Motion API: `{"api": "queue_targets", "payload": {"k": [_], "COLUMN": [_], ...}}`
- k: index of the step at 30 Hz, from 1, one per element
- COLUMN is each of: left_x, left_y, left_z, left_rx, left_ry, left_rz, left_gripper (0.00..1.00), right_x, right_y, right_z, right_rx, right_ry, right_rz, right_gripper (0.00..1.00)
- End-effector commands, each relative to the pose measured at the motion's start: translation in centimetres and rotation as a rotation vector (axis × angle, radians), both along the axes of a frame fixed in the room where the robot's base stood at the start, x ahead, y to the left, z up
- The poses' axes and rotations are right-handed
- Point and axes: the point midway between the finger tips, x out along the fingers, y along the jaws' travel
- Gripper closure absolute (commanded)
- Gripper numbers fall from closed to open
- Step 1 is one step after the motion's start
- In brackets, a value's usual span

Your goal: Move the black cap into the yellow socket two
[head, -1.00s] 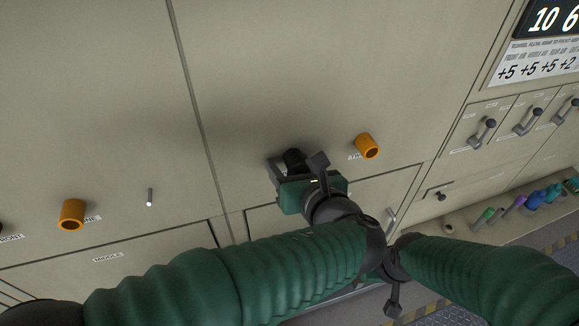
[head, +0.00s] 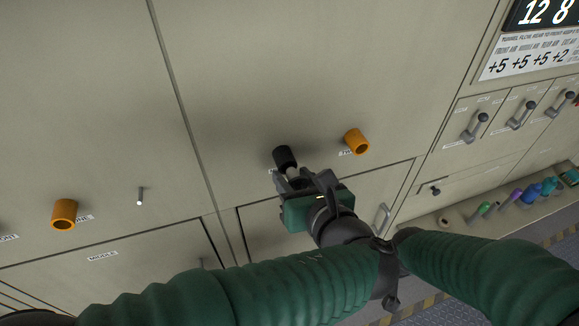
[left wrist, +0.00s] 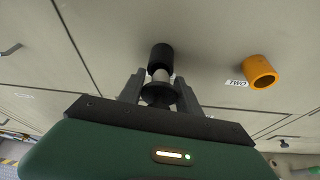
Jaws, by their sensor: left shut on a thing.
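My left gripper (head: 296,184) is shut on a dark disc-shaped head, the black cap (left wrist: 158,95), which shows between its fingers in the left wrist view. A short silvery stem joins it visually to a black cylinder (head: 284,157) on the panel, which also shows in the left wrist view (left wrist: 160,57). I cannot tell whether the stem is still inside that cylinder. Yellow socket two (head: 357,141) is a short open tube to the right, beside a label reading TWO; it also shows in the left wrist view (left wrist: 261,72). The right gripper is not in view.
Another yellow socket (head: 64,214) and a thin metal pin (head: 140,196) stick out at the left. Lever handles (head: 475,128) and a ledge with coloured items (head: 531,191) are at the right. The panel above the sockets is clear.

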Motion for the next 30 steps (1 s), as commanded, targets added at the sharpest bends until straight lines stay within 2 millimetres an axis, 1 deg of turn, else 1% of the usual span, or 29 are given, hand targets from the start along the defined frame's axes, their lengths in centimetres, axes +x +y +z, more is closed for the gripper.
{"api": "queue_targets", "payload": {"k": [4, 14, 17, 30], "left_x": [-0.9, -1.2, -2.3, -9.3], "left_y": [-0.4, -0.4, -0.9, -3.1], "left_z": [0.0, 0.0, 0.1, 0.1], "left_rx": [-0.001, 0.0, 0.0, 0.001], "left_ry": [0.0, 0.0, 0.0, 0.001], "left_rz": [-0.003, -0.001, -0.005, -0.003], "left_gripper": [1.0, 1.0, 1.0, 1.0], "right_x": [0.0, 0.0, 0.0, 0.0], "right_y": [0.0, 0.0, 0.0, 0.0], "right_z": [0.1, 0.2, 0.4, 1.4], "right_rx": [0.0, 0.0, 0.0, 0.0], "right_ry": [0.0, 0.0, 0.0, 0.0], "right_rz": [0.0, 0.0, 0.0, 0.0], "right_gripper": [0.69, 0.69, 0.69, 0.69]}}
